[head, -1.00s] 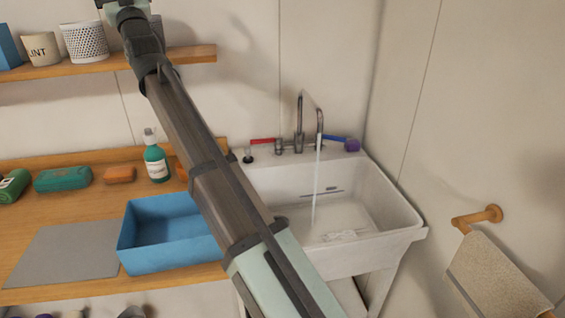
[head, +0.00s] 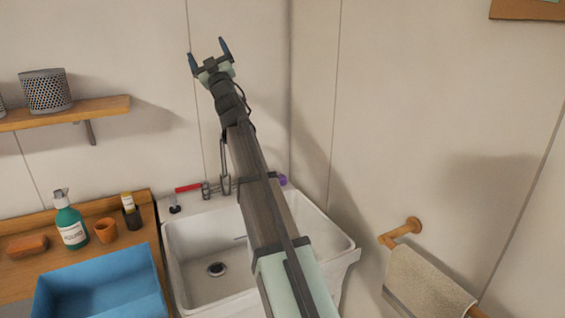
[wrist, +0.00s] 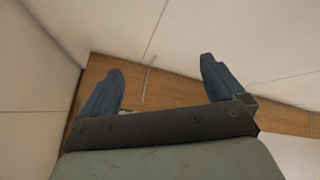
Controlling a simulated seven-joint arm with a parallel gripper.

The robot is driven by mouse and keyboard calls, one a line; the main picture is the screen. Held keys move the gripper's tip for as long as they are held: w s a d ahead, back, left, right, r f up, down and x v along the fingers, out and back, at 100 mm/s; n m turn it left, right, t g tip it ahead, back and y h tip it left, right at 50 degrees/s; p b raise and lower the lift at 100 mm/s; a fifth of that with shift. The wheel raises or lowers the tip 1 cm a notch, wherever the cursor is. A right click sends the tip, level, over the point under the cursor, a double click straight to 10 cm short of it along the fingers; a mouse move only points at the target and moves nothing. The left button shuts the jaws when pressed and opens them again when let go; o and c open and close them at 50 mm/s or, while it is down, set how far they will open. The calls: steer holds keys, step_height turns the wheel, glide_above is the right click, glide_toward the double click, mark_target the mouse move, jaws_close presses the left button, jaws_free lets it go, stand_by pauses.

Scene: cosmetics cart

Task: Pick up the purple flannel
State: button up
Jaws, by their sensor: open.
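I cannot make out a purple flannel for certain in either view. A small purple item (head: 282,180) shows at the back right of the sink, partly hidden by my arm; I cannot tell what it is. My gripper (head: 208,52) is open and empty, raised high in front of the back wall above the sink. In the wrist view my gripper's two dark blue fingers (wrist: 161,67) are spread apart, with nothing between them but wall and a wooden strip behind.
A white sink (head: 190,240) stands below my arm. A beige towel (head: 425,285) hangs on a wooden rail at right. A shelf (head: 70,114) is upper left.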

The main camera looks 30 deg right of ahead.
steer(key=d+f+m+g+h, duration=0.2)
steer(key=d+f+g+h, duration=0.4)
steer(key=d+f, duration=0.8)
steer(key=s+d+f+n+g+h, duration=0.1)
steer(key=d+f+g, duration=0.25)
steer(key=f, duration=0.55)
steer(key=s+d+f+n+g+h, duration=0.1)
steer(key=d+f+g+h, duration=0.2)
steer(key=f, duration=0.7)
steer(key=s+a+f+n+g+y, duration=0.1)
steer(key=s+f+n+g+y, duration=0.2)
steer(key=f, duration=0.5)
steer(key=s+a+f+n+g+y, duration=0.1)
steer(key=s+f+n+g, duration=0.1)
steer(key=s+f+g, duration=0.55)
steer(key=s+a+f+n+g+y, duration=0.35)
steer(key=s+a+f+n, duration=0.25)
steer(key=s+f, duration=0.45)
steer(key=shift+t+y, duration=0.35)
steer(key=shift+w+d+f, duration=0.1)
steer(key=shift+w+f, duration=0.05)
steer(key=shift+f, duration=2.05)
steer(key=shift+w+d+f, duration=0.1)
steer(key=shift+w+f, duration=0.1)
steer(key=shift+f, duration=2.05)
steer(key=shift+w+d+f, duration=0.1)
steer(key=shift+w+f, duration=0.05)
steer(key=shift+f, duration=2.05)
steer(key=shift+c, duration=0.2)
